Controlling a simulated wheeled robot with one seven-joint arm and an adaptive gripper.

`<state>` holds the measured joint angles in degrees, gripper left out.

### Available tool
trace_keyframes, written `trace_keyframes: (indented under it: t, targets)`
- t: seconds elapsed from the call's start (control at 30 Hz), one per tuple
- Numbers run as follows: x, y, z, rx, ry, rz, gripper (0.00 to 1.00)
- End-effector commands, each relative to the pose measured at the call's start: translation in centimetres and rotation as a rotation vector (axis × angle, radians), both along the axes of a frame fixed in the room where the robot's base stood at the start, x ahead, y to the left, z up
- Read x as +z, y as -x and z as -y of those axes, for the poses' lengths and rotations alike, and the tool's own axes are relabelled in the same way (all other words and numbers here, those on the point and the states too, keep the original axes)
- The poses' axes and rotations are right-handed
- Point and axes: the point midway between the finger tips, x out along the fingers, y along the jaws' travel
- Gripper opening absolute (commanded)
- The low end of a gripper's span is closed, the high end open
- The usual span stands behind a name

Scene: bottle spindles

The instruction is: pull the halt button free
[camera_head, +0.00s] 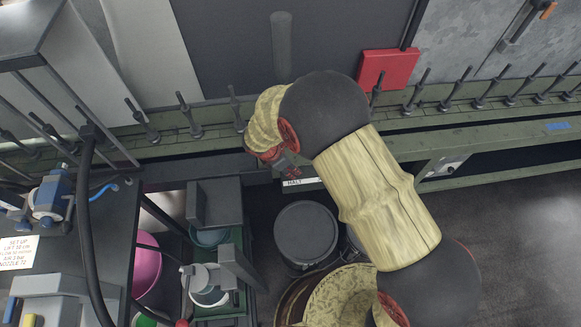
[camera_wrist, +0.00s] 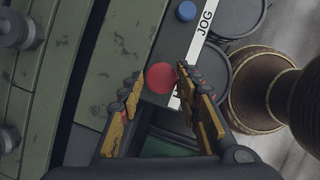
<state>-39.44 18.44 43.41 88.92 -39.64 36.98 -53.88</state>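The red halt button (camera_wrist: 160,78) shows in the wrist view as a round cap on the grey-green rail (camera_wrist: 150,45). My gripper (camera_wrist: 158,75) is open, with one finger on each side of the button as seen from the wrist. A gap shows on each side, and I cannot tell how far the fingertips reach around it. In the head view my gripper (camera_head: 285,163) is at the machine's front edge, just above the white HALT label (camera_head: 299,184). My arm and gripper hide most of the button there.
A blue button (camera_wrist: 187,11) and the JOG label (camera_wrist: 204,22) are on the same rail. Several spindles (camera_head: 190,118) line the conveyor. A lidded grey bucket (camera_head: 306,235) stands below. A cluttered bench (camera_head: 110,215) is at left.

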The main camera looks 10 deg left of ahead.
Motion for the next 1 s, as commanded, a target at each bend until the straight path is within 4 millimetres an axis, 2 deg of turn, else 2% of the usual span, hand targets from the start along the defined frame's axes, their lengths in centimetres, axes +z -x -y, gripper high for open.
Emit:
trace_keyframes:
  t: [0.27,0.63,0.77,1.0]
  targets:
    - [-0.1,0.1,0.0,0.001,0.0,-0.002,0.5]
    - [0.3,0.2,-0.2,0.001,0.0,-0.002,0.5]
    - [1.9,0.5,-0.8,0.002,-0.002,0.001,0.5]
    - [6.5,1.7,-2.3,0.002,-0.002,0.001,0.5]
